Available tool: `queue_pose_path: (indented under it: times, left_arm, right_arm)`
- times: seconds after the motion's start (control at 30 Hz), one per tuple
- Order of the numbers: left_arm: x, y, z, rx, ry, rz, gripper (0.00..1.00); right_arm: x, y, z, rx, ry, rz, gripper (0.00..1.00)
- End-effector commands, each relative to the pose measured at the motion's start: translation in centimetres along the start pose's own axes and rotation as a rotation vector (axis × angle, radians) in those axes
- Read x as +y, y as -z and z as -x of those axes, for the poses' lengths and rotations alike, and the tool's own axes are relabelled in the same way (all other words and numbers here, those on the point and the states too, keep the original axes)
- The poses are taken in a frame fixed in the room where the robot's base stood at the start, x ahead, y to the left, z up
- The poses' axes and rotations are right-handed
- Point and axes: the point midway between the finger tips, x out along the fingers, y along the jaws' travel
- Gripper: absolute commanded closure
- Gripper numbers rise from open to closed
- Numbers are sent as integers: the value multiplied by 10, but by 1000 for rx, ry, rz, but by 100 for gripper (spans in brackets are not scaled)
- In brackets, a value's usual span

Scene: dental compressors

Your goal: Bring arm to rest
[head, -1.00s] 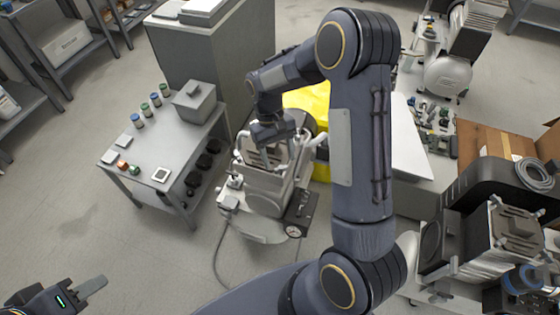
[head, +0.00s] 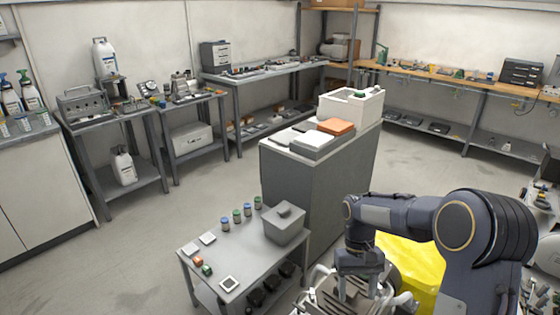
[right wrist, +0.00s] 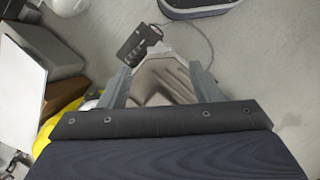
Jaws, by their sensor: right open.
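My right arm comes in from the lower right in the head view. It bends down to my right gripper (head: 357,288), which points down over a metal compressor unit (head: 330,299) at the bottom edge. In the right wrist view the two fingers of this gripper (right wrist: 162,82) stand apart. Nothing is clearly held. My left gripper is in neither current view.
A small grey table (head: 222,262) with jars and a lidded box (head: 284,222) stands left of the compressor. A tall grey cabinet (head: 318,175) stands behind. A yellow object (head: 412,268) is close beside my right arm. Open floor (head: 130,240) lies at the left.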

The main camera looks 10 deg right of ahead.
Motion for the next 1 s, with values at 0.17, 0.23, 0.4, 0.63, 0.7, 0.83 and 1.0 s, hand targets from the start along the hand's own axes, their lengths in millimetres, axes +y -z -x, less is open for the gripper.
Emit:
queue_pose_path:
  times: [0.17,0.23,0.4,0.63,0.7,0.83,1.0]
  left_arm:
    - [1,1,2,0,0,0,64]
    - [1,2,3,0,0,0,64]
    - [2,3,5,0,0,0,64]
    - [4,4,8,0,0,0,64]
    - [4,4,9,0,0,0,64]
    - [4,5,9,0,0,0,64]
    - [4,5,10,0,0,0,64]
  right_arm:
    - [4,-41,32,122,85,-5,42]
    - [4,-66,46,195,133,-2,42]
    - [-1,-130,64,385,237,2,42]
    - [-17,-202,59,640,338,3,42]
    - [-22,-216,53,704,358,0,42]
    - [-30,-233,42,792,380,-3,42]
    - [-34,-239,36,836,390,-6,42]
